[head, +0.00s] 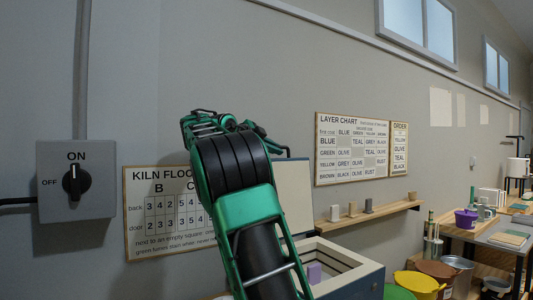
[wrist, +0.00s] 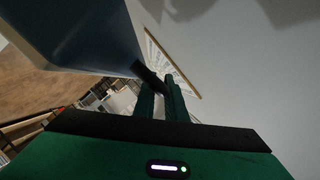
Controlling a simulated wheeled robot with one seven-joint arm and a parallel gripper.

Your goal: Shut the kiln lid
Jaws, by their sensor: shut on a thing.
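The kiln (head: 345,287) stands low in the head view, a blue-grey box with a pale rim, open at the top. Its lid (head: 295,195) stands raised at the back, pale inner face showing, partly hidden by my arm. In the wrist view the lid's blue-grey panel (wrist: 85,35) fills the upper left. A dark handle bar (wrist: 146,73) sticks out from its edge. My gripper (wrist: 160,100) is shut on this bar, its green fingers on either side. In the head view my gripper (head: 272,143) is at the lid's top edge, small and partly hidden.
A wall shelf (head: 368,215) with small pieces is right of the lid. A switch box (head: 76,182) set to ON is at the left. Buckets, including a yellow one (head: 416,282), and a workbench (head: 500,235) stand at the right.

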